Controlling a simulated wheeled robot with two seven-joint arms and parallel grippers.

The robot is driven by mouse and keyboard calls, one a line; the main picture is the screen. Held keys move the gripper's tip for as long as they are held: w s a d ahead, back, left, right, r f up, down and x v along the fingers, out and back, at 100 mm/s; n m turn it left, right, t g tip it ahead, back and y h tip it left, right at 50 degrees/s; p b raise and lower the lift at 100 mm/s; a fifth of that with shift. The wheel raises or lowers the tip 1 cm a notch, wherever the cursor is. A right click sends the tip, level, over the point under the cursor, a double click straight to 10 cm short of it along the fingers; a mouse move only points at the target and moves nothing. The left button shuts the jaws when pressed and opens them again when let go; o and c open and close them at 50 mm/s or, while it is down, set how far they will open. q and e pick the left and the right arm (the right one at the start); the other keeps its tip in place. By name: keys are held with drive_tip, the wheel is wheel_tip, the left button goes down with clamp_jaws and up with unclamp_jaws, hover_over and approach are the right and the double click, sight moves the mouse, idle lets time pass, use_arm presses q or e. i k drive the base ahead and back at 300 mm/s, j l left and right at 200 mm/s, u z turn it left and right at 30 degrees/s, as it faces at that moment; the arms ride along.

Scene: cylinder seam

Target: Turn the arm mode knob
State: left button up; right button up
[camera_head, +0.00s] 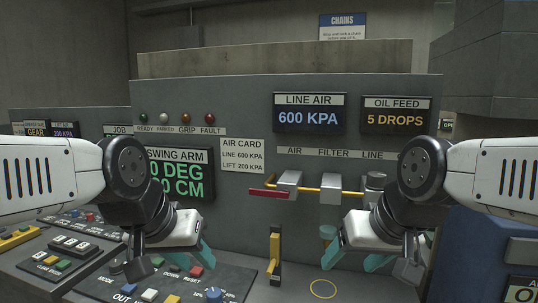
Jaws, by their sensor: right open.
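The arm control panel (172,283) is at the lower left, with several coloured buttons. A blue knob (213,295) shows at its lower edge, with dial marks around it. A partly covered label that seems to read MODE is at the panel's upper left. I cannot tell which knob is the arm mode knob; my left gripper hides part of this area. My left gripper (182,262) has teal fingers, spread apart and empty, above the panel. My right gripper (354,262) is open and empty, in front of the air line to the right.
A yellow lever (274,255) stands between my grippers. A red-handled valve (275,192) and yellow pipe run along the grey cabinet (225,100). The SWING ARM display (180,175) is behind my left arm. A blue cabinet (480,255) is at the right. A yellow ring (323,281) marks the front.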

sight(115, 267)
drive_tip(key=u, duration=1.35)
drive_tip(key=i+j+u, duration=0.4)
drive_tip(key=i+u, duration=0.15)
